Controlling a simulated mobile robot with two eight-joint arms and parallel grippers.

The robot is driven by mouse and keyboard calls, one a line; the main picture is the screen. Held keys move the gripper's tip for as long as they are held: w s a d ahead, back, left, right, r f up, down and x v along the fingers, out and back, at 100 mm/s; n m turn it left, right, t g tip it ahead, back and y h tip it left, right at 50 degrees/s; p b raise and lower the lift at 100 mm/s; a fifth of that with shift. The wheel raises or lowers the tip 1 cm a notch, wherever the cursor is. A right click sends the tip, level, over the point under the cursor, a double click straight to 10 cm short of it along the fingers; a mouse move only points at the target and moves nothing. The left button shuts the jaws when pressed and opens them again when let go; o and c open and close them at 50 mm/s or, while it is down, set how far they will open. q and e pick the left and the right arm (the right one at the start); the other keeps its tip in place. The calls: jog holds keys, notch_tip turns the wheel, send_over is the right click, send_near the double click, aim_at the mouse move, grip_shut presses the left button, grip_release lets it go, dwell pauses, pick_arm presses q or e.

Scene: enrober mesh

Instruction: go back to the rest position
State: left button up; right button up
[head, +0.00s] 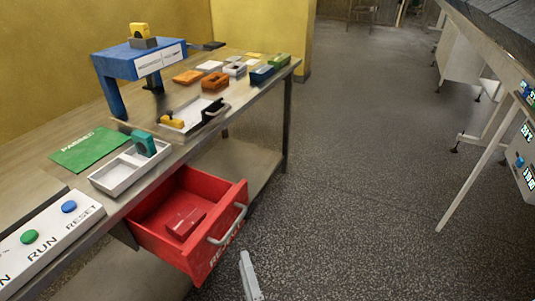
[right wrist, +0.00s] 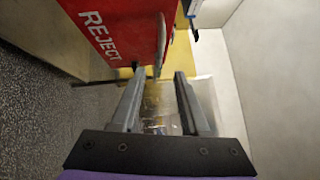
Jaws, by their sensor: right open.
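My right gripper (right wrist: 158,76) is open, with nothing between its fingers in the right wrist view. In the head view one part of the right gripper (head: 249,274) shows at the bottom edge, in front of and apart from the red drawer. The red drawer (head: 188,252), marked REJECT, stands pulled out under the bench and has a grey handle (head: 227,224). A red block (head: 185,222) lies in it. The drawer front (right wrist: 113,28) also shows at the top of the right wrist view. My left gripper is not in view.
The bench (head: 60,134) bears a white two-part tray (head: 115,177) with a teal piece, a green mat (head: 88,150), a blue stand (head: 130,63) and a button panel (head: 50,232). The floor (head: 345,170) to the right is clear. A counter stands at the far right.

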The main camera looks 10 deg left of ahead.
jog(key=d+f+n+g+h, duration=0.4)
jog(key=d+f+n+g, duration=0.45)
jog(key=d+n, duration=0.35)
jog(key=s+d+f+n+g+h, duration=0.1)
jog(key=s+d+f+g+h, duration=0.1)
jog(key=s+d, duration=0.45)
jog(key=s+d+f+n+g+h, duration=0.1)
jog(key=s+d+f+g+h, duration=0.15)
jog(key=s+d, duration=0.4)
pick_arm(q)
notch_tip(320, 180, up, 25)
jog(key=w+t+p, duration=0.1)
jog(key=p, duration=2)
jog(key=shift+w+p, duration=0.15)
jog(key=shift+p, duration=0.25)
pick_arm(e)
notch_tip(320, 180, up, 25)
jog(key=w+d, duration=0.1)
jog(key=w, duration=0.1)
jog(key=shift+w+d+n+t, duration=0.15)
jog(key=shift+w+n+t, duration=0.15)
jog(key=shift+t, duration=0.1)
jog(key=shift+s+r, duration=0.1)
jog(key=shift+s, duration=0.1)
jog(key=shift+w, duration=0.1)
